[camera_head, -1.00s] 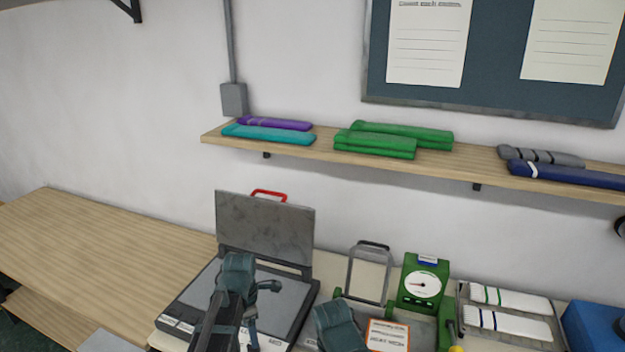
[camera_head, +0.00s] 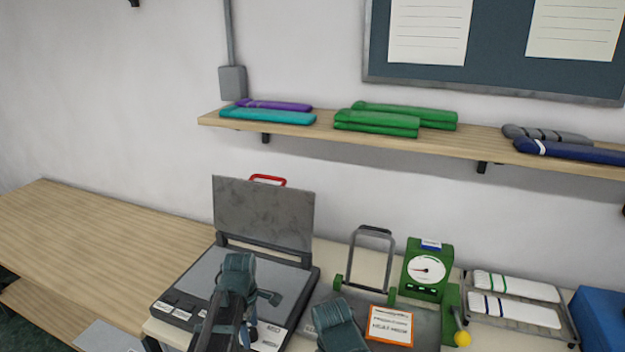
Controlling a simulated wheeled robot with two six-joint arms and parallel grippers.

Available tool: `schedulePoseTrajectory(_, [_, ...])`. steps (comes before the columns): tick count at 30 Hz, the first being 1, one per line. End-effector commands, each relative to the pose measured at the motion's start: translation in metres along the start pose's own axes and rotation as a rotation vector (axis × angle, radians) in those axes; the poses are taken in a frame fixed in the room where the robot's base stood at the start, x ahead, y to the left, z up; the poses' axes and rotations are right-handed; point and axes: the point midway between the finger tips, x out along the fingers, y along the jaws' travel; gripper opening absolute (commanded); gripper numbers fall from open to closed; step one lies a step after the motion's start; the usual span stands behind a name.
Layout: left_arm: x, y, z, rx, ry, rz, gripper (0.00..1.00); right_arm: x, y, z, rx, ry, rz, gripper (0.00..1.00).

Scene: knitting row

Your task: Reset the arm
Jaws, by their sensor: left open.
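My left gripper (camera_head: 262,318) is at the lower middle, in front of and over the near part of an open flat press (camera_head: 200,285) with its grey lid raised. Its jaws are open, and I see nothing held between them. My right arm's dark teal link (camera_head: 338,326) shows at the bottom edge, to the right of the left gripper. The right gripper's fingers cannot be made out.
A green dial gauge (camera_head: 427,270), a framed stand (camera_head: 371,262), an orange-edged sign (camera_head: 390,326) and a wire tray (camera_head: 545,318) with white rolls stand to the right. A blue box (camera_head: 603,318) is beyond. The wooden table (camera_head: 95,245) at left is clear.

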Motion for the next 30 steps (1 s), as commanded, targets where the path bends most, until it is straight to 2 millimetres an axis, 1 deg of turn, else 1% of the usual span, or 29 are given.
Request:
schedulePoseTrajectory(6, [0.0, 0.0, 0.0, 0.185, 0.0, 0.0, 0.75, 0.0, 0.0, 0.0, 0.0, 0.0, 0.0, 1.0])
schedulePoseTrajectory(12, [0.0001, 0.0, 0.0, 0.282, 0.0, 0.0, 0.75, 0.0001, 0.0, 0.0, 0.0, 0.0, 0.0, 1.0])
schedulePoseTrajectory(18, [0.0001, 0.0, 0.0, 0.312, 0.0, 0.0, 0.75, 0.0001, 0.0, 0.0, 0.0, 0.0, 0.0, 1.0])
schedulePoseTrajectory(26, [0.0, 0.0, 0.0001, 0.311, 0.0, 0.0, 0.75, 0.0, 0.0, -0.0001, 0.0, 0.0, 0.0, 1.0])
schedulePoseTrajectory(30, [-0.002, 0.0002, 0.0021, 0.323, 0.003, 0.003, 0.75, -0.0022, 0.0004, -0.0042, -0.002, 0.0, 0.001, 1.0])
